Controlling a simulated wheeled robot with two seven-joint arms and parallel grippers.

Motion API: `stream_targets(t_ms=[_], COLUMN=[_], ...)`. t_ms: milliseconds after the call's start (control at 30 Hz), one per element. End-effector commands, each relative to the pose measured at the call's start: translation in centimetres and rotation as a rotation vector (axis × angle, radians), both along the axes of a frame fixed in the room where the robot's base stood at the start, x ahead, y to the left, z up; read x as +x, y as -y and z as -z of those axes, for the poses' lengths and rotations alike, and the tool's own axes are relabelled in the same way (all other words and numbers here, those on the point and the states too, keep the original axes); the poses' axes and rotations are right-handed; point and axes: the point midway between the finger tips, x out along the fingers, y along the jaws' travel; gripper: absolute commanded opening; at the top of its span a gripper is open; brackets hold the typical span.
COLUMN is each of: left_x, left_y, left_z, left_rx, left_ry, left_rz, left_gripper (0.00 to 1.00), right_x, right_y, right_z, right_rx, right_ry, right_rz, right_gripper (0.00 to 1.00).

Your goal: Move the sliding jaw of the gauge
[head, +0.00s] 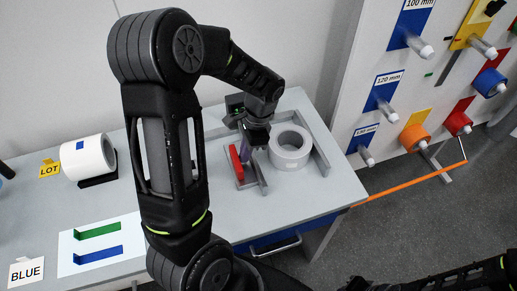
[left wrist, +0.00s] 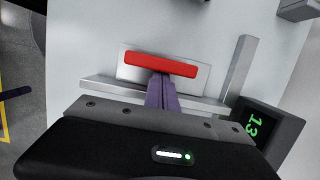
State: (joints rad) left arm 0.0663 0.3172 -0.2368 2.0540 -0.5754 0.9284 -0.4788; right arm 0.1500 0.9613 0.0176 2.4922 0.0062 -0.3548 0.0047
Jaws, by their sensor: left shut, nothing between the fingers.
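The gauge's sliding jaw carries a red bar (head: 236,163) and stands on the table left of a white roll (head: 290,148). In the left wrist view the red bar (left wrist: 160,65) is fixed to a pale metal plate (left wrist: 128,68). A metal rail (left wrist: 110,88) runs beside it, and a dark display (left wrist: 262,122) reads 13 in green. My left gripper (head: 255,145) is shut and empty, pointing down between the red bar and the roll. Its purple fingertips (left wrist: 160,80) are right beside the red bar; I cannot tell whether they touch it. My right gripper is not in view.
A second white roll (head: 88,158) lies on a dark cradle at the left, near a yellow LOT card (head: 49,169). A white sheet (head: 75,262) with green and blue strips lies in front.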

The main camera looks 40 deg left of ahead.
Motion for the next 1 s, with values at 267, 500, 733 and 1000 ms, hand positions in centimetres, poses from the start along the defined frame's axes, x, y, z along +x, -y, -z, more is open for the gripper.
stream_targets(t_ms=[267,500,733,1000], left_x=[-2.6,-2.8,-2.4,-0.9], left_y=[-1.7,-1.8,-1.6,-0.5], left_z=[0.0,0.1,-1.6,-6.6], left_rx=[0.001,0.002,0.003,0.002], left_ry=[-0.004,-0.01,-0.009,0.0], left_rz=[0.0,-0.003,-0.003,-0.001], left_gripper=[0.0,0.0,0.0,0.0], right_x=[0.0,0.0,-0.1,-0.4], right_y=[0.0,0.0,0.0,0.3], right_z=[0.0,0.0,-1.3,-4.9], right_rx=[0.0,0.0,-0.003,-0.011], right_ry=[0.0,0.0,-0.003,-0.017], right_rz=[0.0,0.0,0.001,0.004], right_gripper=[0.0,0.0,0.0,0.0])
